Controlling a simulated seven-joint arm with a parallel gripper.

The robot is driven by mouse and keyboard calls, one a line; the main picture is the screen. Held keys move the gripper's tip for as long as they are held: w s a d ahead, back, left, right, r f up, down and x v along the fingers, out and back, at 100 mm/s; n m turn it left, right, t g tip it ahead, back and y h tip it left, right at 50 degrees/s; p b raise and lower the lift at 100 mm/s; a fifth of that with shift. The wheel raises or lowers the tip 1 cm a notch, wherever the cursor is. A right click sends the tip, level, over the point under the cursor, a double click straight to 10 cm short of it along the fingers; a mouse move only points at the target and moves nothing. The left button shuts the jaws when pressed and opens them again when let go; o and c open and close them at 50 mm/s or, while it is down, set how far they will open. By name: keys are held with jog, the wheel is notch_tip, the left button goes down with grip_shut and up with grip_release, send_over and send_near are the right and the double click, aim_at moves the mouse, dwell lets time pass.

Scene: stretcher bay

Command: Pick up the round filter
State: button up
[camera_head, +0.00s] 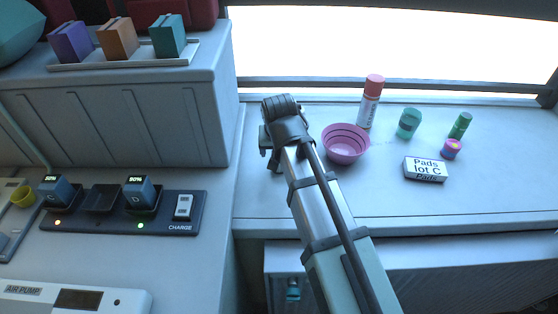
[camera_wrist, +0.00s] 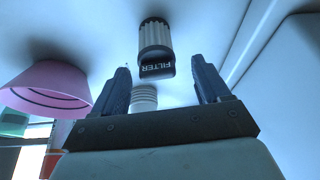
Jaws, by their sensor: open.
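The round filter (camera_wrist: 156,42) shows in the wrist view as a grey, ribbed cylinder with a dark band lettered FILTER. It lies on the pale counter just beyond my fingertips. My gripper (camera_wrist: 160,66) is open, its two dark fingers spread apart with the filter roughly in line with the gap and not between them. In the head view my gripper (camera_head: 267,141) is low over the left part of the counter, left of the pink bowl (camera_head: 345,146). The filter cannot be made out there; my arm seems to hide it.
A white ribbed object (camera_wrist: 144,97) shows between my fingers in the wrist view. The counter's front is clear.

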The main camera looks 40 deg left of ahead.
jog(key=shift+d+x, duration=0.15)
jog(key=shift+x, duration=1.15)
jog(key=shift+d+x, duration=0.15)
jog(key=shift+x, duration=1.1)
jog(key=shift+f, duration=0.1)
jog(key=shift+c, duration=0.3)
jog(key=shift+s, duration=0.1)
jog(key=c, duration=1)
